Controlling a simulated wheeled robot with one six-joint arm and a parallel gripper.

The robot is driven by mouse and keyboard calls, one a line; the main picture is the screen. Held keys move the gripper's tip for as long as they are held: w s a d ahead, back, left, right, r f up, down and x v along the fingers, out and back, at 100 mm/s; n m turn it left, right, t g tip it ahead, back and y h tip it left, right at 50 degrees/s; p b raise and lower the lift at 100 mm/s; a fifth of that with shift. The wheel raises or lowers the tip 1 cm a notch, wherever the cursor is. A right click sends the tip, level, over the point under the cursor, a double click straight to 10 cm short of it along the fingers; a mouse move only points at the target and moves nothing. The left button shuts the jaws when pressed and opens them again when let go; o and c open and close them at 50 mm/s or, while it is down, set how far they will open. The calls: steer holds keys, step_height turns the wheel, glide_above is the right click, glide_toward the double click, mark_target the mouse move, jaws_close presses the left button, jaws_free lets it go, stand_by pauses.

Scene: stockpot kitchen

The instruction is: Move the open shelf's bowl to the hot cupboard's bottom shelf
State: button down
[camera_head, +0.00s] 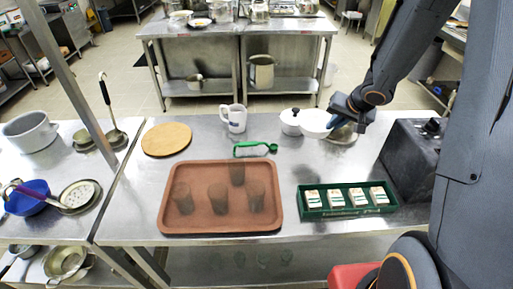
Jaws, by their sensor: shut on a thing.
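My gripper (338,120) is at the end of my arm, over the back right of the steel table. It is shut on a white bowl (315,122), which sits at its left side, close to a small white lidded pot (291,121). I cannot tell whether the bowl touches the pot or the tabletop. The fingertips are small and partly hidden. I cannot make out the hot cupboard or its bottom shelf in this view, nor tell which shelf is the open shelf.
A shiny metal dish (343,135) lies below my gripper. A brown tray (220,222) with several dark cups, a green crate (347,211) of small boxes, a white mug (233,118), a green-handled tool (256,148), a round board (166,139) and a dark box (408,160) occupy the table.

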steer(key=shift+w, duration=0.3)
step_height(320, 180, down, 6)
steer(key=b, duration=0.3)
steer(key=shift+d+r+b, duration=0.1)
steer(key=shift+r+b, duration=0.05)
steer(key=shift+b, duration=0.2)
steer(key=shift+f+b, duration=0.8)
steer(key=shift+f, duration=1.35)
steer(key=shift+f, duration=0.15)
steer(key=c, duration=1.9)
jaws_free()
steer(key=shift+s, duration=0.1)
